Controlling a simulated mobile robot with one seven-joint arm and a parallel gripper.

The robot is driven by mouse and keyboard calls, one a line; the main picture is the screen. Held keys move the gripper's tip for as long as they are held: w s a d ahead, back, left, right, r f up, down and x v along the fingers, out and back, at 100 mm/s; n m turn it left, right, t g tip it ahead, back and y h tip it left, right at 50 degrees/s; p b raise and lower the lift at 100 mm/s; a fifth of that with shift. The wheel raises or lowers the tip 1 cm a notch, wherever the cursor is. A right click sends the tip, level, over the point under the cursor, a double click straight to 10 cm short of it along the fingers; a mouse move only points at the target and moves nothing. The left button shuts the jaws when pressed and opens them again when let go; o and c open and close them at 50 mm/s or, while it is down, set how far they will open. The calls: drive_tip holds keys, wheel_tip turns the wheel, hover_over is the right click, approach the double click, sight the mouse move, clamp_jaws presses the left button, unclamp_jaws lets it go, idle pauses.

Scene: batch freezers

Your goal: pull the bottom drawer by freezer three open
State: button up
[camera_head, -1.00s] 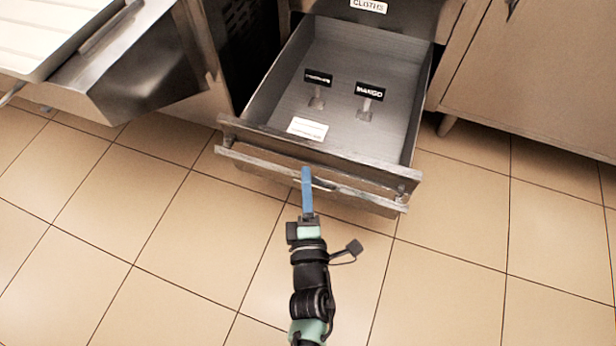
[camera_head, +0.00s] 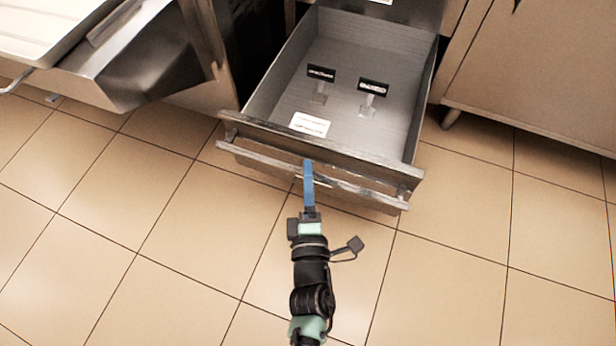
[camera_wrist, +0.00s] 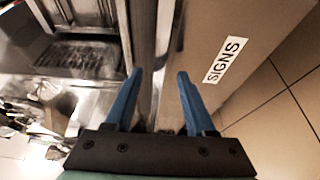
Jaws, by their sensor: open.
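The bottom drawer (camera_head: 266,93) is a steel drawer that stands well out of its cabinet, open at the top. Its front (camera_head: 350,152) carries a long horizontal bar handle (camera_head: 262,163). In the wrist view the drawer front bears a white SIGNS label (camera_wrist: 222,60), and the handle (camera_wrist: 164,45) runs up the picture between the fingers. My gripper (camera_head: 308,165) has blue fingers at the middle of the handle. In the wrist view the fingers of my gripper (camera_wrist: 158,88) are apart, one on each side of the bar. Contact with the bar cannot be told.
In the drawer are two small black signs on stands (camera_head: 321,73) (camera_head: 373,87) and a white card (camera_head: 310,124). A steel unit with a sloping chute (camera_head: 140,60) stands at the left. A cabinet (camera_head: 545,80) stands at the right. The tiled floor (camera_head: 480,250) in front is clear.

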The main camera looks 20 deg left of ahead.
drive_tip(key=p+v, duration=0.4)
drive_tip(key=v, duration=0.9)
drive_tip(key=shift+p, duration=0.4)
